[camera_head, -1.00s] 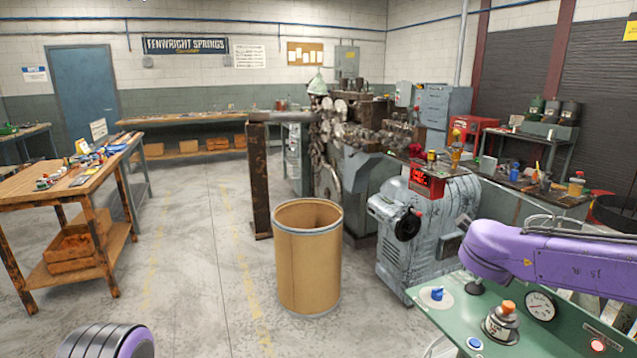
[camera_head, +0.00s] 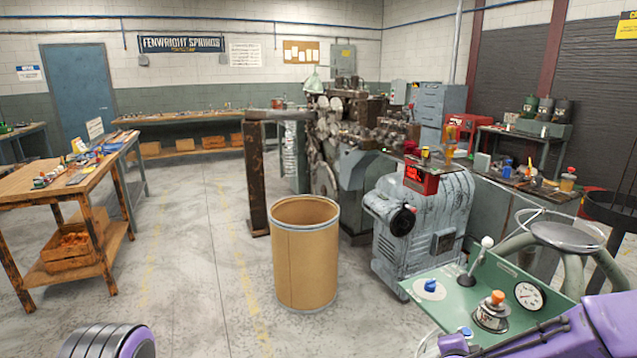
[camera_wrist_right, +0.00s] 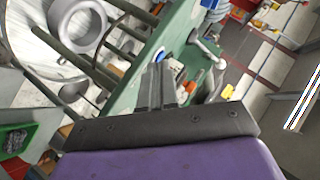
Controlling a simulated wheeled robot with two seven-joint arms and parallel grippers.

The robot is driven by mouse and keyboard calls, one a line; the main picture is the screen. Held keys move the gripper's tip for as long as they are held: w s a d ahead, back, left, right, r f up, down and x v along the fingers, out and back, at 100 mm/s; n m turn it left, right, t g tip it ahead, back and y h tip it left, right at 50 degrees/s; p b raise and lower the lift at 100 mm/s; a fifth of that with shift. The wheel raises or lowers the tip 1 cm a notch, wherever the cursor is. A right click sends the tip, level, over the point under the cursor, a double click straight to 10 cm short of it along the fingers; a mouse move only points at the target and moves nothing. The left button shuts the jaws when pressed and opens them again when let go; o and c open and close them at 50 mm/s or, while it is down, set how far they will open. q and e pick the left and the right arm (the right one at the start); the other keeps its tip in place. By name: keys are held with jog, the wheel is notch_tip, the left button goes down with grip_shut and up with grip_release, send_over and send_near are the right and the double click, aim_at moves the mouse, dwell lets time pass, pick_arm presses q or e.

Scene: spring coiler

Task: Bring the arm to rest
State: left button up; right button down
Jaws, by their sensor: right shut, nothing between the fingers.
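My right arm (camera_head: 590,330), purple, crosses the bottom right corner of the head view, low in front of the green control panel (camera_head: 455,292). In the right wrist view my right gripper (camera_wrist_right: 158,88) shows as two dark fingers close together, shut and empty. The green panel (camera_wrist_right: 150,50) lies beyond the fingers there, with a pale-knobbed lever (camera_wrist_right: 203,47) near them; I cannot tell the gap. My left gripper is out of view; only a purple and black part of my left arm shows at the bottom left of the head view.
The panel carries a lever (camera_head: 476,262), a dial (camera_head: 529,296), an orange-topped knob (camera_head: 493,308) and a blue knob (camera_head: 431,287). A brown drum (camera_head: 304,258) and the coiling machine (camera_head: 355,150) stand ahead.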

jog(key=s+a+f+n+g+y, duration=0.3)
jog(key=s+f+n, duration=0.4)
jog(key=s+f, duration=0.95)
jog(key=s+d+f+n+g, duration=0.1)
jog(key=s+f+g, duration=0.1)
jog(key=s, duration=0.6)
jog(key=s+d+f+n+g, duration=0.2)
jog(key=s+f, duration=0.3)
jog(key=s, duration=0.4)
jog(key=shift+f+n+g, duration=0.25)
jog(key=shift+n+g, duration=0.05)
jog(key=shift+g, duration=0.1)
